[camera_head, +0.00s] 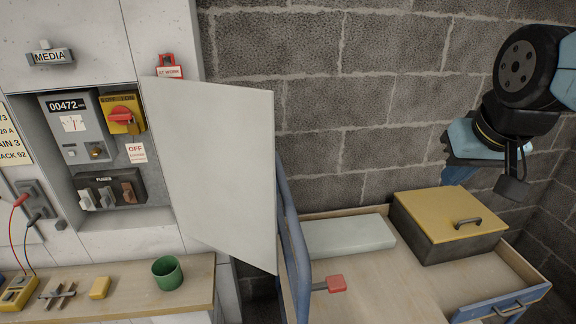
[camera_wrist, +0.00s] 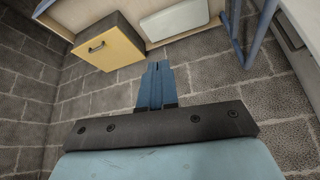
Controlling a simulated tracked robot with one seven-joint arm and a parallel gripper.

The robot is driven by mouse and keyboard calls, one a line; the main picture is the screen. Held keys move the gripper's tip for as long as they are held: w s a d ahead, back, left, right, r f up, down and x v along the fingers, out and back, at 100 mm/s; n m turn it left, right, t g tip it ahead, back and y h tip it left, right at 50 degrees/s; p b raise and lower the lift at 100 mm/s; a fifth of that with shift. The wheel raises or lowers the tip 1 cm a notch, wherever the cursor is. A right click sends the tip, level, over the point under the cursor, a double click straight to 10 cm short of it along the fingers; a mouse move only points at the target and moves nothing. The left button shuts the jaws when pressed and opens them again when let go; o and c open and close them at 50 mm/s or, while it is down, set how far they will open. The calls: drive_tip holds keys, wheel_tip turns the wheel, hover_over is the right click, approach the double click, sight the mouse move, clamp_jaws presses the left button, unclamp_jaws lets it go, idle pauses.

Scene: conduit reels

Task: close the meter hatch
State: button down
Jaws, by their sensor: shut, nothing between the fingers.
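The meter hatch (camera_head: 215,160) is a pale grey-white door panel in the head view. It stands wide open, swung out from the right side of the wall recess. The recess shows a meter (camera_head: 72,122) reading 00472, a yellow switch with a red knob (camera_head: 122,114), an OFF tag and a fuse block (camera_head: 103,190). My gripper (camera_head: 456,176) is far to the right of the hatch, over the far right of the bench area, touching nothing that I can see. In the wrist view its blue fingers (camera_wrist: 155,84) are together and empty.
A yellow-lidded box (camera_head: 452,222) and a pale slab (camera_head: 348,236) lie in a wooden tray-like bench top. A green cup (camera_head: 167,272) sits on the shelf below the recess.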

drive_tip(key=w+a+f+n+g+y, duration=0.35)
drive_tip(key=w+a+n, duration=0.25)
drive_tip(key=w+a, duration=0.6)
drive_tip(key=w+a+f+n+g+y, duration=0.2)
drive_tip(key=w+a+n+g+y, duration=0.3)
drive_tip(key=w+a, duration=0.65)
drive_tip(key=shift+n+t+h, duration=0.35)
drive_tip(key=shift+n+h, duration=0.4)
drive_tip(key=shift+n, duration=0.05)
drive_tip(key=x, duration=1)
drive_tip(key=shift+s+a, duration=0.6)
drive_tip(key=shift+s, duration=0.1)
